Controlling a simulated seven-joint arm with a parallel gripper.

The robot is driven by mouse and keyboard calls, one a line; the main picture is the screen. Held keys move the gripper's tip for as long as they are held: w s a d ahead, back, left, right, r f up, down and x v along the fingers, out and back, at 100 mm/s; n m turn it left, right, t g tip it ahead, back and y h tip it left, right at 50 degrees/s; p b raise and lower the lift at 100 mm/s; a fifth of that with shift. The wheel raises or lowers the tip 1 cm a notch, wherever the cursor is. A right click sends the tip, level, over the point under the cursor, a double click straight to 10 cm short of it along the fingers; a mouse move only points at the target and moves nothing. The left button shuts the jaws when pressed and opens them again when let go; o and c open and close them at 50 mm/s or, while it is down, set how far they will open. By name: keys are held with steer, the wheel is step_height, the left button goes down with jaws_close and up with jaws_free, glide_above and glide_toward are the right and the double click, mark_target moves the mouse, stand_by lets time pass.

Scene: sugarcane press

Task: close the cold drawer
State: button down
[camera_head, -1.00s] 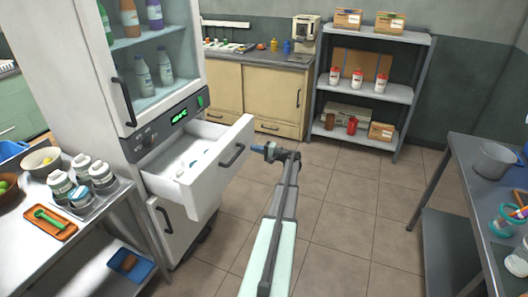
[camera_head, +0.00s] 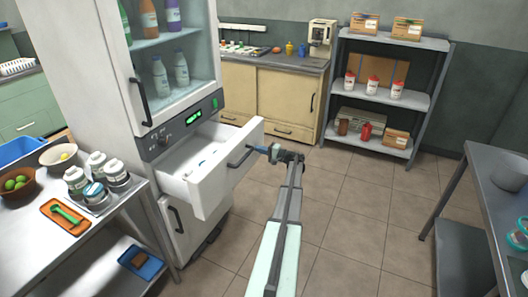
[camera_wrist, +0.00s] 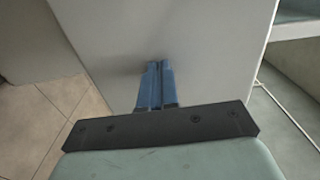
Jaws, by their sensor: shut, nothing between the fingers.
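The white cold drawer (camera_head: 232,169) is pulled well out of the tall white fridge cabinet (camera_head: 118,85), below the green display (camera_head: 194,117). It has a dark bar handle (camera_head: 240,158) on its front and a few small items inside, hard to make out. My gripper (camera_head: 258,149) is in front of the drawer's front panel, beside the handle's upper right end. In the wrist view my blue fingers (camera_wrist: 154,66) are shut and empty, pointing at the plain white drawer front (camera_wrist: 195,45). Their tips are at or very near the panel; contact is not certain.
A steel table (camera_head: 110,217) with bottles, bowls and an orange tray stands left of the drawer. A grey shelf rack (camera_head: 390,93) is at the back right, another table (camera_head: 487,185) at the right. The tiled floor (camera_head: 345,215) between is clear.

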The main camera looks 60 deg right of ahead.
steer(key=w, duration=2.3)
steer(key=shift+w, duration=1)
steer(key=shift+w+r, duration=0.1)
steer(key=shift+w, duration=0.1)
steer(key=s, duration=1.5)
steer(key=shift+s, duration=0.1)
